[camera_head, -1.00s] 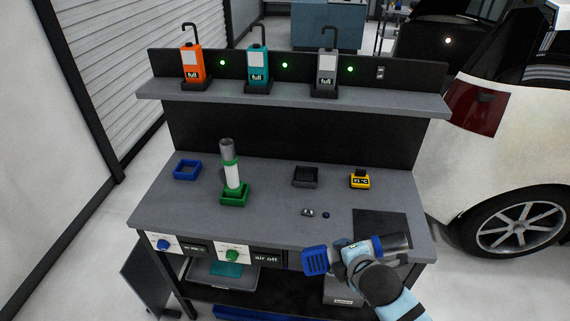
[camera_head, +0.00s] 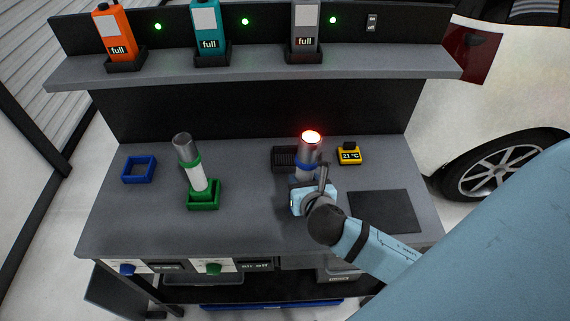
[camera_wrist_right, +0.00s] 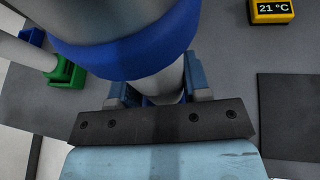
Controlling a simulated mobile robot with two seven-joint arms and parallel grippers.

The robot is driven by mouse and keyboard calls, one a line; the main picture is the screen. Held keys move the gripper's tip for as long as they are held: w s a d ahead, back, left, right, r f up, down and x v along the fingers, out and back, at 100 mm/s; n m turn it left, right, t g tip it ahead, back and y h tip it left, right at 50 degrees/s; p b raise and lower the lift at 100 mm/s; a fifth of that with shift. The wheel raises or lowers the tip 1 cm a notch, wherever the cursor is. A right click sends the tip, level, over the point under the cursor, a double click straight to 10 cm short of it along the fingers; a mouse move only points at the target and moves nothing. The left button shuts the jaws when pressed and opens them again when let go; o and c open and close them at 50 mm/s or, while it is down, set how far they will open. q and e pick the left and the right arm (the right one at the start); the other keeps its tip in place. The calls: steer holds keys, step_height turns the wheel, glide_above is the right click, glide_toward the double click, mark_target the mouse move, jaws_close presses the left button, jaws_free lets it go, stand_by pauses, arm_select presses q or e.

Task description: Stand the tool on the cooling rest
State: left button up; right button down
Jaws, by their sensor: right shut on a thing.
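The tool (camera_head: 311,150) is a grey and white cylinder with a blue collar, and its top end glows red. It is upright in my right gripper (camera_head: 308,182), which is shut around its pale body below the collar. In the right wrist view the blue collar and grey barrel (camera_wrist_right: 125,35) fill the upper left, above the jaws (camera_wrist_right: 155,93). The tool's lower end is hidden by the gripper. A dark ribbed tray (camera_head: 284,158) lies just behind and left of the tool. An empty blue square holder (camera_head: 125,170) is at the bench's left. My left gripper is not in view.
A second cylinder with a green collar (camera_head: 190,165) stands in a green holder (camera_head: 204,204). A yellow display (camera_head: 349,155) reads 21 °C. A dark mat (camera_head: 384,211) lies at the right. Bottles stand on the shelf (camera_head: 260,75). The bench between the blue and green holders is clear.

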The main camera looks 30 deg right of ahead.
steer(key=shift+s+d+n, duration=0.1)
steer(key=shift+d+n, duration=0.1)
steer(key=shift+n, duration=0.2)
steer(key=r+p+x, duration=0.1)
steer(key=x, duration=0.7)
steer(key=w+r+p+x, duration=0.1)
steer(key=r+x, duration=0.1)
steer(key=x, duration=0.7)
steer(key=shift+w+d+r+t, duration=0.15)
steer(key=shift+w+d+t, duration=0.2)
steer(key=shift+w, duration=0.15)
steer(key=c, duration=0.6)
jaws_free()
